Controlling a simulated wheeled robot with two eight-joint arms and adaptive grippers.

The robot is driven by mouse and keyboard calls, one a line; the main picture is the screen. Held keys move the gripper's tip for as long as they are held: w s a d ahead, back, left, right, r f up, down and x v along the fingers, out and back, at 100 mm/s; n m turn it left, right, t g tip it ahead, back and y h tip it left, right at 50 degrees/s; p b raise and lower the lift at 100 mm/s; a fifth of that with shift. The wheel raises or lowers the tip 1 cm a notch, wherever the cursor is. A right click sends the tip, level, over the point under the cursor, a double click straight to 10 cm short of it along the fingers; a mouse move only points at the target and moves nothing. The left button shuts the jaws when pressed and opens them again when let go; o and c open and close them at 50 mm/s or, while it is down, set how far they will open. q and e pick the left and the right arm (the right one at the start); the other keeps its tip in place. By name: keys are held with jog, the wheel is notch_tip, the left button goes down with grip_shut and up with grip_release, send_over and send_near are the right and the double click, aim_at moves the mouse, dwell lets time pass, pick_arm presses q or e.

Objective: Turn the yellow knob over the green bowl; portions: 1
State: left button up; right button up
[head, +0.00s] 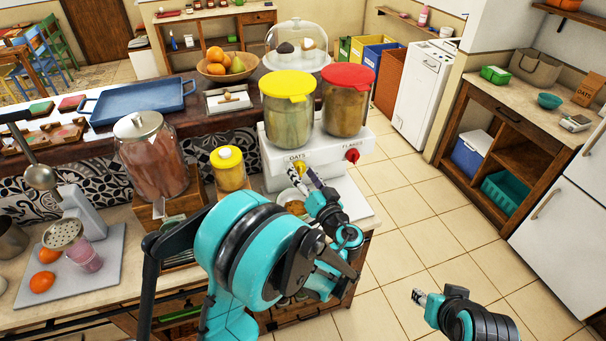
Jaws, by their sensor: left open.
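The yellow knob (299,168) is on the front of the white dispenser base (279,182), beside the label OATS and under the yellow-lidded canister (288,112). My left gripper (303,181) is open, with its fingertips close to the yellow knob; I cannot tell whether they touch it. A pale-rimmed bowl (290,198) with brownish contents sits below the knob, partly hidden by my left gripper. A green-teal bowl (549,101) stands on the right-hand counter. My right gripper (418,297) is over the floor at lower right, away from the dispenser.
A red knob (352,155) labelled FLAKES sits right of the yellow one, under a red-lidded canister (346,102). The tiled floor at right is clear.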

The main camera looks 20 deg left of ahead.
pick_arm(q)
jog(key=shift+c, duration=0.3)
jog(key=c, duration=1.1)
jog(key=shift+m, duration=0.3)
jog(key=shift+s+a+f+m+t+h+b, duration=0.15)
jog(key=shift+m+t+b, duration=0.3)
jog(key=shift+m+b, duration=2.7)
jog(key=shift+w+d+f+m+t+h+b, duration=0.1)
jog(key=shift+m+t+h+b, duration=0.3)
jog(key=shift+m, duration=5.55)
